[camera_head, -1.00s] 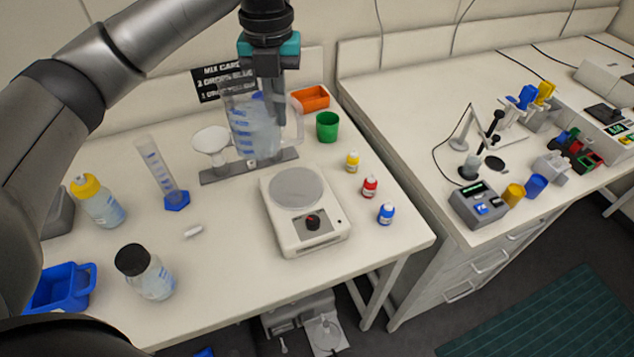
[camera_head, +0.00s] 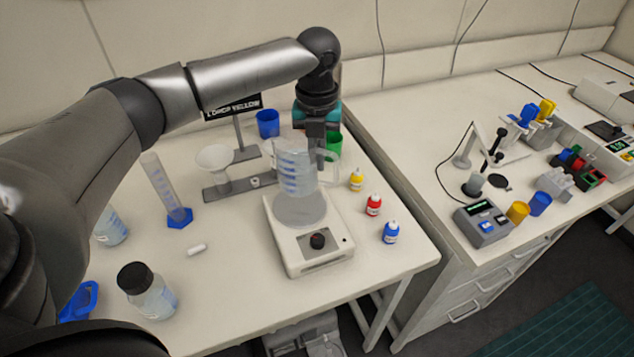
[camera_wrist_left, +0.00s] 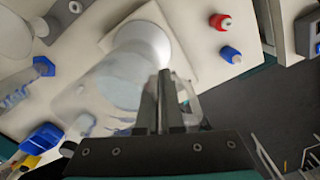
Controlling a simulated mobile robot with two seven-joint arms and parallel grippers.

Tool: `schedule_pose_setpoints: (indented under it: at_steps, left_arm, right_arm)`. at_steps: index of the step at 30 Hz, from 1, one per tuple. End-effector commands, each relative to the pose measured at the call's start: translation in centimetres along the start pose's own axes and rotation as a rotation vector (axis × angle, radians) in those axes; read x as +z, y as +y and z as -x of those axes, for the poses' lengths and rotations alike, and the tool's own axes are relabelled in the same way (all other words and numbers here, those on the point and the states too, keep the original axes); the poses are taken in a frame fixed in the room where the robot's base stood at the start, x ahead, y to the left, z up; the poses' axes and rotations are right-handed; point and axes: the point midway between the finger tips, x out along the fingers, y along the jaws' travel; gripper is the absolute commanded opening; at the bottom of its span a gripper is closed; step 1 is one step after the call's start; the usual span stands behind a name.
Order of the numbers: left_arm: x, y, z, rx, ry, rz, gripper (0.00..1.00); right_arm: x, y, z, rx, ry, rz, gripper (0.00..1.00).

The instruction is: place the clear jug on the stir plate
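The clear jug (camera_head: 296,172), with blue markings and pale liquid, is upright over the round top of the stir plate (camera_head: 318,248). I cannot tell whether its base touches the plate. My left gripper (camera_head: 318,152) is shut on the jug at its handle side and points down. In the left wrist view the two fingers (camera_wrist_left: 165,100) are close together, with the jug (camera_wrist_left: 105,90) just left of them. The white stir plate (camera_wrist_left: 178,62) shows behind the jug there. My right gripper is not in view.
Yellow (camera_head: 356,180), red (camera_head: 373,204) and blue (camera_head: 391,232) dropper bottles stand right of the stir plate. A green cup (camera_head: 334,146) is behind the gripper. A funnel stand (camera_head: 225,188) and a measuring cylinder (camera_head: 165,190) stand left. A white stir bar (camera_head: 197,249) lies on the table.

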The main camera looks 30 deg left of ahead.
Motion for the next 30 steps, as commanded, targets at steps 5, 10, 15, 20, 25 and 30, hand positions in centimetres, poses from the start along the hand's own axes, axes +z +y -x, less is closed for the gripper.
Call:
schedule_pose_setpoints:
  at_steps: [5,10,15,20,25,30]
  left_arm:
    - [0.0,0.0,-1.3,-0.001,-0.002,0.001,0.0]
    - [0.0,0.0,-4.0,0.0,0.001,0.001,0.0]
    - [0.1,-0.1,-6.3,-0.001,-0.002,0.0,0.0]
    - [0.1,-0.1,-6.8,-0.001,-0.003,-0.001,0.0]
    - [0.1,-0.1,-6.7,-0.002,-0.003,0.0,0.0]
    - [0.0,0.0,-7.1,-0.001,-0.001,0.0,0.09]
  right_arm:
    - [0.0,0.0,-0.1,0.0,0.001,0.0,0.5]
    - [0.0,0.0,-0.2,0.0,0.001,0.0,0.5]
    - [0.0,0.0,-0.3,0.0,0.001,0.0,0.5]
    - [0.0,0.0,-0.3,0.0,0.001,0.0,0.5]
    - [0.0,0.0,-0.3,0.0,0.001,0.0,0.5]
    - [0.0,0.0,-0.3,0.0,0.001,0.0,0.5]
